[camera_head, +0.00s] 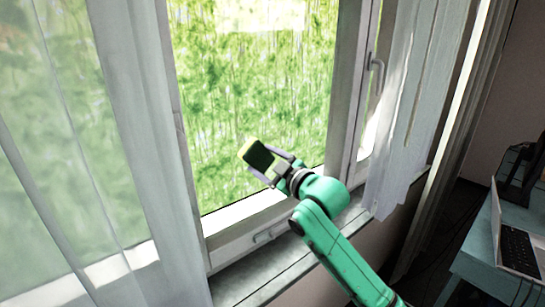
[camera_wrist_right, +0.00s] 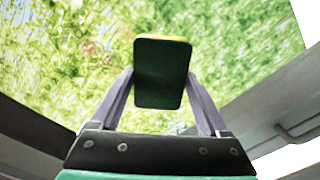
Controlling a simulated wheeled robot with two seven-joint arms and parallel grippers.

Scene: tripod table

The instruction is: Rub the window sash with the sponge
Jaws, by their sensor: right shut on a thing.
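The sponge (camera_head: 257,155) has a dark green face and a yellow edge. My right gripper (camera_head: 271,168) is shut on it and holds it up in front of the window pane, low in the sash. In the right wrist view the sponge (camera_wrist_right: 161,72) sits between the two fingers of the right gripper (camera_wrist_right: 160,92), its dark face towards the camera. The window sash (camera_head: 345,95) frames the green, streaked pane (camera_head: 240,100). I cannot tell whether the sponge touches the glass. My left gripper is not in view.
Sheer curtains hang at the left (camera_head: 150,130) and right (camera_head: 412,100) of the window. A window handle (camera_head: 376,68) is on the right frame. The sill (camera_head: 262,275) runs below. A laptop (camera_head: 518,245) stands on a blue-green table (camera_head: 475,250) at the right.

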